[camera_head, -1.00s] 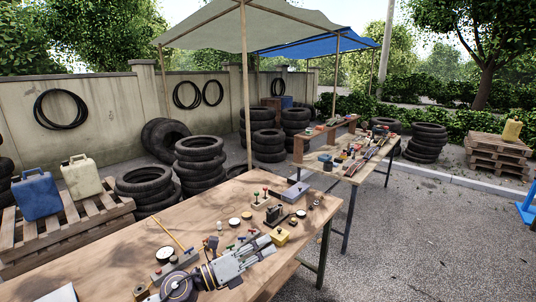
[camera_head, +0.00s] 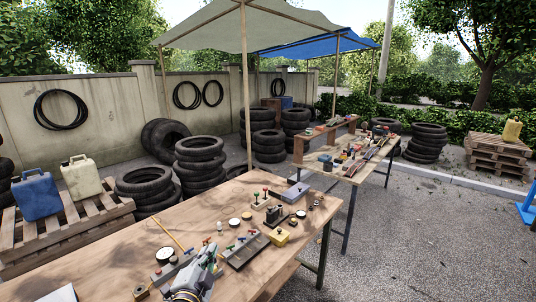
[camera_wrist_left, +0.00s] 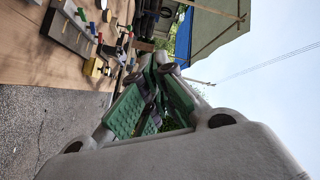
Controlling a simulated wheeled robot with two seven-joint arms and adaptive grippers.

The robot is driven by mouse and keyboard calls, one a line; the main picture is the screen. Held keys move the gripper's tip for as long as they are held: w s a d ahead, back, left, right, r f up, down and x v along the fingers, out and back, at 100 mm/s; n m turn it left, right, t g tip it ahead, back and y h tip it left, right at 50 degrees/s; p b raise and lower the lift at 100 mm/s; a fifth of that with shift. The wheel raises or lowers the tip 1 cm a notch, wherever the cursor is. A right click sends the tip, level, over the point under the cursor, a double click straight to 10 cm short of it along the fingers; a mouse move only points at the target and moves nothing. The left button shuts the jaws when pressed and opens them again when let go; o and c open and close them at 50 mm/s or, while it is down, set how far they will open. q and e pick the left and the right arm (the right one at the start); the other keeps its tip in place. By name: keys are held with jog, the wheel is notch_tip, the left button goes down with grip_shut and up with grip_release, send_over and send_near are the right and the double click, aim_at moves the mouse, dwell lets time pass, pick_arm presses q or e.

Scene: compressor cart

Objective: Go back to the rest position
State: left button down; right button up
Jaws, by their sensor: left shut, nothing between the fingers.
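My left gripper (camera_head: 210,252) is over the near edge of the wooden workbench (camera_head: 110,264), at the bottom of the head view. It is shut and holds nothing. In the left wrist view its green-padded fingers (camera_wrist_left: 161,72) meet at the tips, with the bench off to the upper left. A grey tray with small coloured valves (camera_head: 245,251) lies on the bench just right of the gripper. My right gripper is in neither view.
The bench also carries a yellow block (camera_head: 281,237), a grey flat box (camera_head: 290,192) and a round gauge (camera_head: 165,254). A second table (camera_head: 352,176) stands behind. Tyre stacks (camera_head: 199,160) and a pallet (camera_head: 100,218) with jerrycans are beyond the bench. Paving at right is open.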

pick_arm(q)
jog(key=s+a+f+n+g+y, duration=0.1)
jog(key=s+a+f+n+g, duration=0.3)
jog(key=f, duration=0.3)
jog(key=s+a+f+n+g+y, duration=0.2)
jog(key=s+f+n+g, duration=0.2)
jog(key=s+f, duration=0.3)
jog(key=s+f+n+g+h, duration=0.25)
jog(key=s+f+g, duration=0.35)
jog(key=s, duration=0.7)
jog(key=s+f+g, duration=0.1)
jog(key=s+f, duration=0.2)
jog(key=f, duration=3.1)
jog(key=s+a+f+g, duration=0.1)
jog(key=s+a+f, duration=0.2)
jog(key=s+f, duration=1.6)
jog(key=shift+s+a+g+y, duration=0.2)
jog(key=shift+s+g+y, duration=0.15)
jog(key=shift+s, duration=1.25)
